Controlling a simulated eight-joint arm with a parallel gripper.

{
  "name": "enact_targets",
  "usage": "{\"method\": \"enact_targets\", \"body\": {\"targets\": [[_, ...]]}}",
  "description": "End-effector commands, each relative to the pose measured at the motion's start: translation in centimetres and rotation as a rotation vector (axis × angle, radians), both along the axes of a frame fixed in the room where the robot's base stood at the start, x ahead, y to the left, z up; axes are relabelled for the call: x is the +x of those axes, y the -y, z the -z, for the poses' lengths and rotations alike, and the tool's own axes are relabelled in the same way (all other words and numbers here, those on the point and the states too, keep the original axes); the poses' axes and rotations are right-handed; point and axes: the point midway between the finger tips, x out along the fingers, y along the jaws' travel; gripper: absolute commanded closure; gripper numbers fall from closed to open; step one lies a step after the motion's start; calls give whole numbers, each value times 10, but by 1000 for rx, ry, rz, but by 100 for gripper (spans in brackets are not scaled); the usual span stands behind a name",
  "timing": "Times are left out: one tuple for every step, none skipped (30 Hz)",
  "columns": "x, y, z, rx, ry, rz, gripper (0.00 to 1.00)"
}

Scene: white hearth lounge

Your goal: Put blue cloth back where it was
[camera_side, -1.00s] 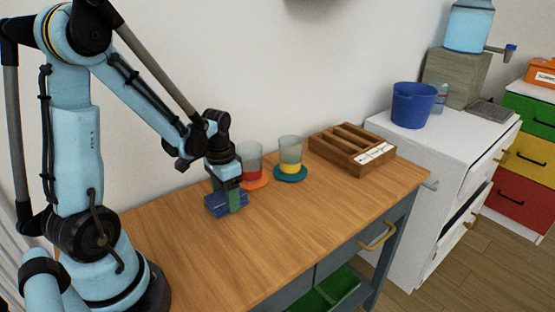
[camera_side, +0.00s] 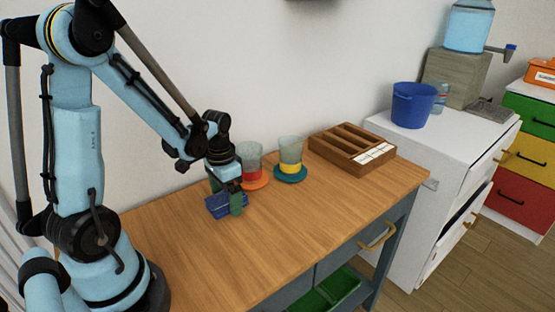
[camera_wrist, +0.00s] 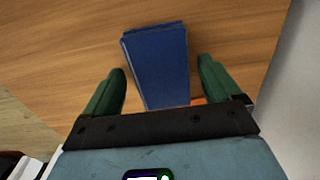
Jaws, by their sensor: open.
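The blue cloth (camera_side: 219,206) is a folded dark-blue block lying on the wooden table, left of the two cups. It also shows in the wrist view (camera_wrist: 158,65), between and beyond my fingertips. My gripper (camera_side: 226,200) is low over the table at the cloth, pointing down. In the wrist view my green fingers (camera_wrist: 162,75) stand apart, one on each side of the cloth, with a gap visible on both sides. The cloth's underside is hidden.
A cup with red contents (camera_side: 250,163) stands on an orange coaster (camera_side: 256,184), close behind my gripper. Another with yellow contents (camera_side: 290,154) stands on a teal coaster (camera_side: 290,176). A wooden compartment box (camera_side: 335,143) is at the back right. The table (camera_side: 300,225) is clear in front.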

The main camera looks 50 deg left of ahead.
Motion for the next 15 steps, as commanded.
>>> {"method": "enact_targets", "body": {"targets": [[0, 0, -3, 0, 0, 0, 9], [0, 0, -5, 0, 0, 0, 9], [0, 0, -9, 0, 0, 0, 9], [0, 0, -12, 0, 0, 0, 9], [0, 0, -16, 0, 0, 0, 9], [0, 0, -21, 0, 0, 0, 9], [0, 0, -25, 0, 0, 0, 9], [0, 0, -30, 0, 0, 0, 9], [-1, 0, -35, 0, 0, 0, 9], [0, 0, -39, 0, 0, 0, 9], [0, 0, -43, 0, 0, 0, 9], [0, 0, -49, 0, 0, 0, 9], [0, 0, -53, 0, 0, 0, 9], [0, 0, -57, 0, 0, 0, 9], [-1, 0, -63, 0, 0, 0, 9]]}}
